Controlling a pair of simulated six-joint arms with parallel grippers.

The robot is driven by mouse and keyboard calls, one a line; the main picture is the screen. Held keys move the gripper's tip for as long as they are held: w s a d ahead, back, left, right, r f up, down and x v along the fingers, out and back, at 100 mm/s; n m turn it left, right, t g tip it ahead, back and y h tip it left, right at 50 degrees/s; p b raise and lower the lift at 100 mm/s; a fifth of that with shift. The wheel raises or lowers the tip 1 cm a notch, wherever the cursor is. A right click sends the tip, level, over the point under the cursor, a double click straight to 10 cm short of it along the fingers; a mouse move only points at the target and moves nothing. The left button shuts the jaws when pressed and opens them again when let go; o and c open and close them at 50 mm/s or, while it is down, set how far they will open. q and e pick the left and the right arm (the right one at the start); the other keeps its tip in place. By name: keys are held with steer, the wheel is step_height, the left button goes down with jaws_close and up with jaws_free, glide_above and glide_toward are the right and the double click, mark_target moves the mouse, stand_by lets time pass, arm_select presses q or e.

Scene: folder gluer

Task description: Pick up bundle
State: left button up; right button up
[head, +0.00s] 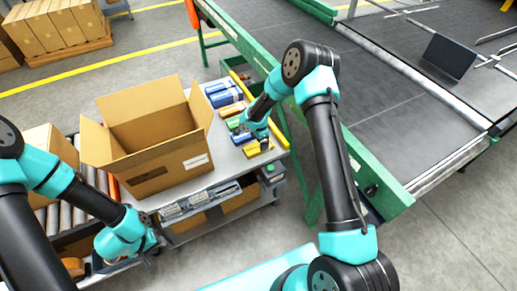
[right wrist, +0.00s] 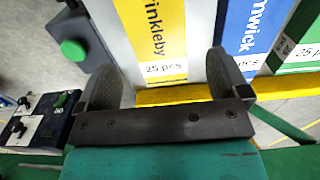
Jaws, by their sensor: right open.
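In the right wrist view, a white-edged yellow bundle (right wrist: 157,30) reads "inkleby, 25 pcs". A blue bundle (right wrist: 250,28) is beside it, with a green one further right. My right gripper (right wrist: 165,82) is open, its fingers either side of the yellow bundle's near end; contact is unclear. In the head view my right gripper (head: 259,143) is at the row's near end. My left gripper (head: 150,246) is low at the table's front left; its jaws are unclear.
An open cardboard box (head: 150,160) stands on the table left of the bundles. A yellow strip (head: 265,149) edges the table near my right gripper. A roller conveyor (head: 50,212) lies at left, and a green-framed belt machine (head: 350,90) fills the right.

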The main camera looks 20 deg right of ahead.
mark_target(258, 146)
steer(key=shift+a+f, duration=0.15)
steer(key=shift+f, duration=2.45)
steer(key=c, duration=1.1)
